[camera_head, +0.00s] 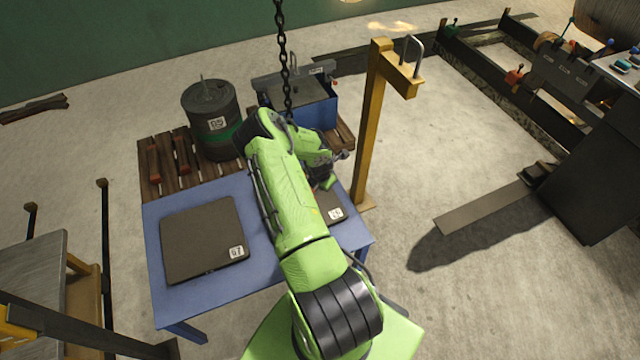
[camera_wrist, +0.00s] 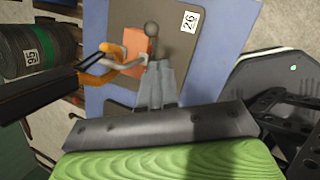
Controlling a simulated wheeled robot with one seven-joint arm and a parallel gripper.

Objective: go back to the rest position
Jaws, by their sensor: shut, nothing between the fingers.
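My gripper (camera_head: 342,155) is at the end of my bent green arm, above the right part of the blue table (camera_head: 157,225). In the wrist view my grey gripper (camera_wrist: 155,88) is shut and empty. A dark plate with a white number label (camera_head: 318,197) lies below it, partly covered by my arm; it also shows in the wrist view (camera_wrist: 205,45). An orange piece with a bent grey part (camera_wrist: 100,68) appears close to the fingers in the wrist view. I cannot tell whether it touches them.
A chain (camera_head: 282,45) hangs down behind my arm; its lower end is hidden. A yellow post (camera_head: 370,130) stands to the right. A dark drum (camera_head: 210,115) and a blue box (camera_head: 315,108) stand on a pallet behind. A large dark plate (camera_head: 203,240) lies at the table's left.

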